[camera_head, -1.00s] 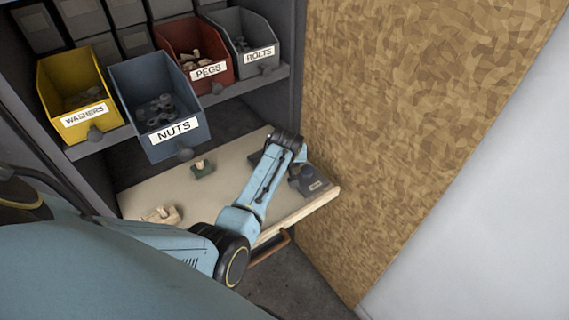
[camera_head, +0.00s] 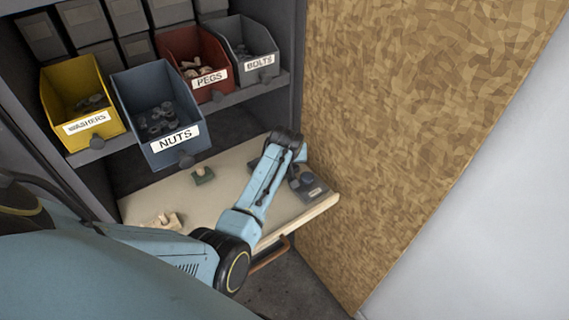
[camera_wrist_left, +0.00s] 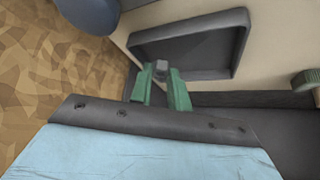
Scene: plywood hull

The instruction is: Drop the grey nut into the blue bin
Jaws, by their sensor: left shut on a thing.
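The grey nut (camera_wrist_left: 160,69) shows in the left wrist view between the green fingertips of my left gripper (camera_wrist_left: 161,84), which is shut on it. In that view a dark grey tray (camera_wrist_left: 235,45) lies just beyond the fingertips. In the head view my left forearm reaches over the shelf board, and its wrist hides the gripper and the nut. The blue bin (camera_head: 127,92), labelled NUTS, stands on the upper shelf to the left of my wrist, with several dark nuts inside. My right gripper is not in view.
Beside the blue bin stand a yellow WASHERS bin (camera_head: 50,95), a red PEGS bin (camera_head: 170,45) and a grey BOLTS bin (camera_head: 228,42). A plywood wall (camera_head: 400,110) closes the right side.

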